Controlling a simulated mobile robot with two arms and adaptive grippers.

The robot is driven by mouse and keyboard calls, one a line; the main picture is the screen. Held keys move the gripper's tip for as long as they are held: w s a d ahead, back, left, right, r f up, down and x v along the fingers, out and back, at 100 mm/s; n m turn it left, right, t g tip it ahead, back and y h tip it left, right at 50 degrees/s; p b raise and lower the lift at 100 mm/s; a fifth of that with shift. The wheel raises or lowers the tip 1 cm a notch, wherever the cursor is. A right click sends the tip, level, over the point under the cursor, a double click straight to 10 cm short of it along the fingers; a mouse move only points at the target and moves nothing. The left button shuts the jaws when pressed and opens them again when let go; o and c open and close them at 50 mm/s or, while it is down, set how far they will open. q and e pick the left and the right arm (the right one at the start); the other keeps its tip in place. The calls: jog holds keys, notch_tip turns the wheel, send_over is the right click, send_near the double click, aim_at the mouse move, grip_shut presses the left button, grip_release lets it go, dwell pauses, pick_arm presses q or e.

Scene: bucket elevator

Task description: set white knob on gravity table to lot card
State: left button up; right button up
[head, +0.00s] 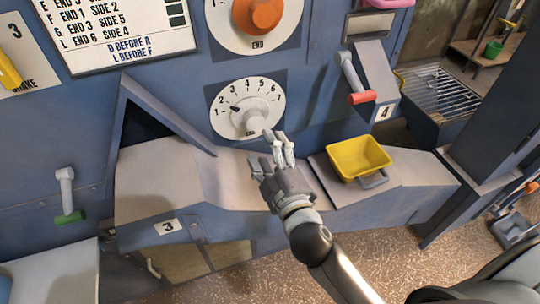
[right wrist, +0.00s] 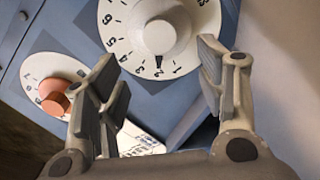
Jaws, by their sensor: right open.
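The white knob (head: 255,112) sits on a white dial (head: 268,90) numbered 1 to 7 on the blue gravity table. Its black pointer is at about 2. In the right wrist view the knob (right wrist: 160,32) is ahead, beyond the fingertips. My right gripper (head: 274,142) is open and empty, just below and right of the knob, apparently apart from it; its fingers also show in the wrist view (right wrist: 158,58). The lot card (head: 125,25) at top left reads F END 1 SIDE 2, G END 3 SIDE 5, L END 6 SIDE 4; its top is cut off. My left gripper is not in view.
An orange END knob (head: 258,14) is above the white one. A red-handled lever (head: 357,85) is at right, a green-handled one (head: 67,195) at left. A yellow bin (head: 358,158) stands on the ledge. A sloped grey cover (head: 160,185) lies at left.

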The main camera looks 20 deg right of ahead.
jog(key=shift+s, duration=0.85)
